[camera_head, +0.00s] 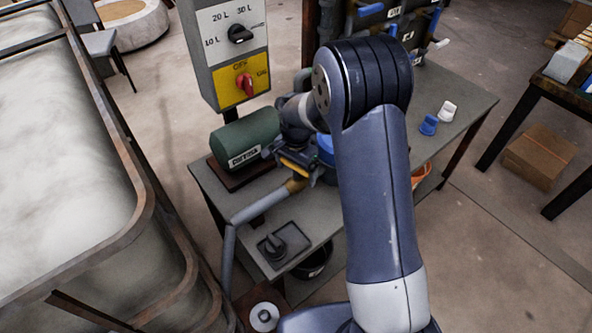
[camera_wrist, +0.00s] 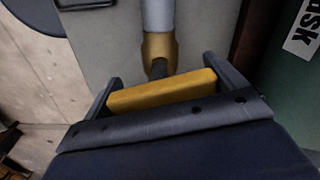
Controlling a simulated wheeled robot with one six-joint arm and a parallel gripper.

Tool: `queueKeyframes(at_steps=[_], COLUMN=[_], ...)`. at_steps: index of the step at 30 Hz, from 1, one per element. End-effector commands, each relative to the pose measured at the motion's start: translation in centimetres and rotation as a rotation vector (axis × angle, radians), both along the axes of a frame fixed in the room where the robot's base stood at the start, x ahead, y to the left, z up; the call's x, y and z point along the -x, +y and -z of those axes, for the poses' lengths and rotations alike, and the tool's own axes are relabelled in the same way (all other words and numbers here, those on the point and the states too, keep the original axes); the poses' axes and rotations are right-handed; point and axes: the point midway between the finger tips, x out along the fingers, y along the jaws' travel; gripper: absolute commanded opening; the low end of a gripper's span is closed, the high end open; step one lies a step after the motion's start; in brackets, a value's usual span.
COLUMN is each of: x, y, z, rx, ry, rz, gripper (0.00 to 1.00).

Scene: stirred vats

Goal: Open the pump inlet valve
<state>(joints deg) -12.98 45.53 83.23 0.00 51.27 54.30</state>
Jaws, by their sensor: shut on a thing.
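The inlet valve is a brass fitting (camera_head: 296,185) on the grey pipe (camera_head: 262,204) beside the green pump (camera_head: 245,138). In the wrist view the brass fitting (camera_wrist: 158,48) sits on the pipe (camera_wrist: 158,14), with a dark stem below it. The yellow valve handle (camera_wrist: 162,91) lies crosswise to the pipe. My gripper (camera_wrist: 168,84) is shut on this handle, one finger at each end. In the head view my gripper (camera_head: 292,164) is low over the table by the pump, and my arm partly hides the area.
A control box (camera_head: 228,45) with a black dial and a red switch stands behind the pump. A grey plate with a black knob (camera_head: 277,245) lies at the table's front. A large framed tank (camera_head: 60,150) fills the left. Blue and white pieces (camera_head: 429,125) stand at right.

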Motion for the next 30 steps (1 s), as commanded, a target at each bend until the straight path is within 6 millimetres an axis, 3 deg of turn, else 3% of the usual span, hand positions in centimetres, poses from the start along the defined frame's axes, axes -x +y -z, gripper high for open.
queueKeyframes(at_steps=[30], x=[-0.08], y=[0.03], z=[-0.06], rx=[-0.001], ry=[-0.003], rz=[-0.957], gripper=[0.68])
